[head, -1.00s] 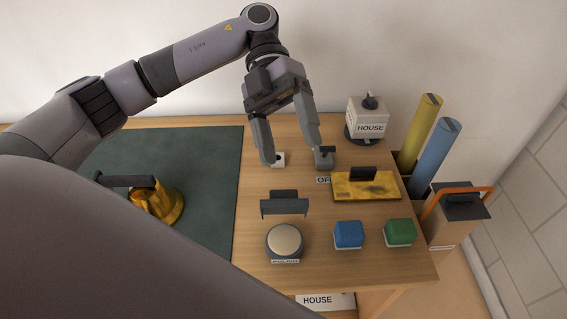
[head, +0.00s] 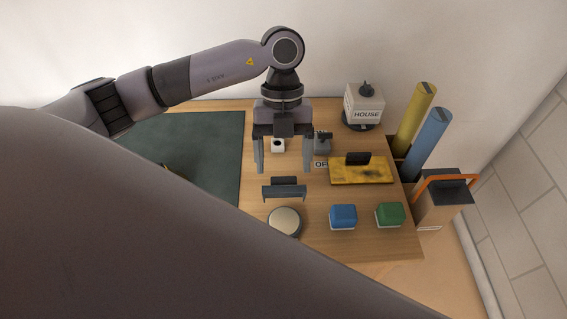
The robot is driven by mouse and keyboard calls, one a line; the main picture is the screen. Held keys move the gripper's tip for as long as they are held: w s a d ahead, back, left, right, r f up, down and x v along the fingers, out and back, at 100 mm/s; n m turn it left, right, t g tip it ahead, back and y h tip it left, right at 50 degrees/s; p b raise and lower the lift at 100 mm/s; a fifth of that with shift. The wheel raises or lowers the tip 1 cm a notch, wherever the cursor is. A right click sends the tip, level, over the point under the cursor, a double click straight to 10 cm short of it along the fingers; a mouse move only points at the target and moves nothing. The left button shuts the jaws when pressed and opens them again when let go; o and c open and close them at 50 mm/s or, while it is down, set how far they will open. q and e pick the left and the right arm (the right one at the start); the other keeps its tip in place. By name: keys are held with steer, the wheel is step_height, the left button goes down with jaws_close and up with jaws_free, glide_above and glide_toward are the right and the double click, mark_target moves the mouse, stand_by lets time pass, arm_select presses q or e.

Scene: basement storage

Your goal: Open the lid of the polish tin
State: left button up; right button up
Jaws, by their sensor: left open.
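The polish tin (head: 285,222) is a round, low tin with a pale cream top face and a dark rim, near the front of the wooden bench. A dark flat piece with a raised tab (head: 284,188) stands just behind it; I cannot tell whether this is its lid. My left gripper (head: 284,168) points down, open and empty, with its fingers spread left and right. In the picture its fingertips are just above the dark piece, apart from the tin. My own arm hides part of the tin's front and its label. My right gripper is not in view.
A yellow plate (head: 360,172) with a black handle, a blue block (head: 343,217) and a green block (head: 390,214) are to the right. The green mat (head: 190,140) is at left.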

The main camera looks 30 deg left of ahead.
arm_select(q)
steer(key=shift+x, duration=1.1)
jaws_close()
steer(key=w, duration=0.1)
steer(key=w+a+f, duration=0.1)
steer(key=shift+w+a+b, duration=0.3)
jaws_free()
